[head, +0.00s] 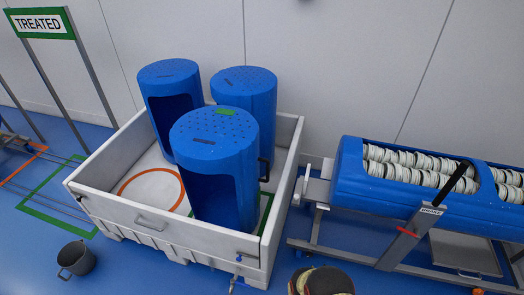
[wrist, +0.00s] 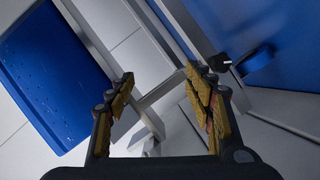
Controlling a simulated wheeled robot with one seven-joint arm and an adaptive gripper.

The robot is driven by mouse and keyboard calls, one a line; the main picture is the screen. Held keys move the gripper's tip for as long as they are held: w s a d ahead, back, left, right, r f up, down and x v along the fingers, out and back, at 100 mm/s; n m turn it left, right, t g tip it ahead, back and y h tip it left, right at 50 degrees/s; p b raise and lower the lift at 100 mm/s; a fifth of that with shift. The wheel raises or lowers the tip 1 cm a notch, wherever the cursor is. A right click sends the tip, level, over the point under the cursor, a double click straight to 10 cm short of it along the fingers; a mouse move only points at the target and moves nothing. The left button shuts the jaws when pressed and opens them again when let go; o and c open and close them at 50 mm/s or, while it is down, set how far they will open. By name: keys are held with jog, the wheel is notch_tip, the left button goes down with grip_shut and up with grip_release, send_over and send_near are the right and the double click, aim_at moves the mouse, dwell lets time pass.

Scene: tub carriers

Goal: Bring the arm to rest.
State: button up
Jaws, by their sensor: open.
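My gripper (wrist: 160,76) shows in the wrist view with its two yellow-padded fingers spread apart. Nothing is between them; a grey bar and pale surfaces lie behind the gap. In the head view I cannot make out the gripper clearly; a dark rounded shape with tan and red edges is cut off at the bottom edge.
A white-walled crate (head: 148,222) holds three upright blue tubs, the nearest (head: 213,147) with a green mark on top. A blue carrier (head: 400,192) with rows of pale discs stands on a frame at right. A dark bucket (head: 76,259) and "TREATED" sign (head: 38,23) are at left.

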jog(key=w+a+r+m+y, duration=0.15)
jog(key=w+a+r, duration=0.25)
jog(key=w+r, duration=0.75)
jog(key=w+a+r+m+y, duration=0.15)
jog(key=w+a+r, duration=0.25)
jog(key=w+r, duration=0.75)
jog(key=w+a+r+g+y, duration=0.1)
jog(key=w+a+r+y, duration=0.1)
jog(key=r, duration=0.8)
jog(key=w+a+r+y+b, duration=0.1)
jog(key=w+a+r, duration=0.1)
jog(key=r, duration=0.7)
jog(key=w+a+r+g+y, duration=0.1)
jog(key=w+r+y, duration=0.15)
jog(key=r, duration=0.75)
jog(key=s+a+r+g+b, duration=0.1)
jog(key=s+r+g, duration=0.1)
jog(key=s+r, duration=2.15)
jog(key=s+d+r+g, duration=0.1)
jog(key=s+d+r, duration=0.1)
jog(key=s, duration=1.4)
jog(key=s+d+r+m+g, duration=0.1)
jog(key=s+d+r+g, duration=0.1)
jog(key=s, duration=1.4)
jog(key=shift+s+r+m+b, duration=0.2)
jog(key=shift+m+b, duration=0.1)
jog(key=shift+b, duration=0.1)
